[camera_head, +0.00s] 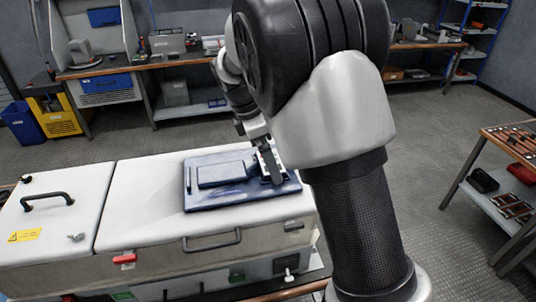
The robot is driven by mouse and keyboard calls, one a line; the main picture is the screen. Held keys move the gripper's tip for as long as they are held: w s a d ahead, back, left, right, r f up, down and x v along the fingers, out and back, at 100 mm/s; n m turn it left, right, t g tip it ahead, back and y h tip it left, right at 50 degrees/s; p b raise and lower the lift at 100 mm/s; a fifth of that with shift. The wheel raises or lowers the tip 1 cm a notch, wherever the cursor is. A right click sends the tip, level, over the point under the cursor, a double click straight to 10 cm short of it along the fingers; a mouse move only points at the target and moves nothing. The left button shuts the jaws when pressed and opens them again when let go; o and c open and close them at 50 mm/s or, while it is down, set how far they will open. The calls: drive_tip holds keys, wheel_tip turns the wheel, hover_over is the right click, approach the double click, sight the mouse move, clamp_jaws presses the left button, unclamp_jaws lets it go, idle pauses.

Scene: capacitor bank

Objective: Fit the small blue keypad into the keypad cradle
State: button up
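A dark blue flat tray or mat (212,203) lies on the white lid of a cabinet. On it sits a raised blue rectangular block (222,174); I cannot tell whether this is the small blue keypad or the keypad cradle. My gripper (270,166) points down over the right part of the blue tray, to the right of the block. Its fingers are small and partly dark, so whether they are open or hold something is unclear. My arm hides what lies behind and right of the tray.
The white cabinet lid (140,212) has free room left of the tray. A black handle (47,200) stands up on the left lid, and another handle (212,240) is on the front. A tool cart (515,150) stands at the right. Workbenches line the back.

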drive_tip(key=w+p+v, duration=0.1)
drive_tip(key=p+v, duration=0.1)
drive_tip(key=v, duration=1.4)
drive_tip(key=s+d+r+m+t+y+p, duration=0.1)
drive_tip(key=s+d+r+m, duration=0.2)
drive_tip(key=s+d+m, duration=0.3)
drive_tip(key=s+d+r+m+t+y, duration=0.1)
drive_tip(key=s+d+r+m+y, duration=0.1)
drive_tip(key=s+d+r+m, duration=0.35)
drive_tip(key=s+d+f+m+t, duration=0.1)
drive_tip(key=s+d+f+m, duration=0.1)
drive_tip(key=s, duration=0.5)
drive_tip(key=s+d+f+m+t, duration=0.1)
drive_tip(key=s+d+f+m, duration=0.1)
drive_tip(key=s+f+m, duration=0.3)
drive_tip(key=shift+s+d+f+m+t+y+p, duration=0.25)
drive_tip(key=shift+s+m+t+p, duration=0.2)
drive_tip(key=shift+s+m, duration=0.55)
drive_tip(key=shift+s, duration=0.2)
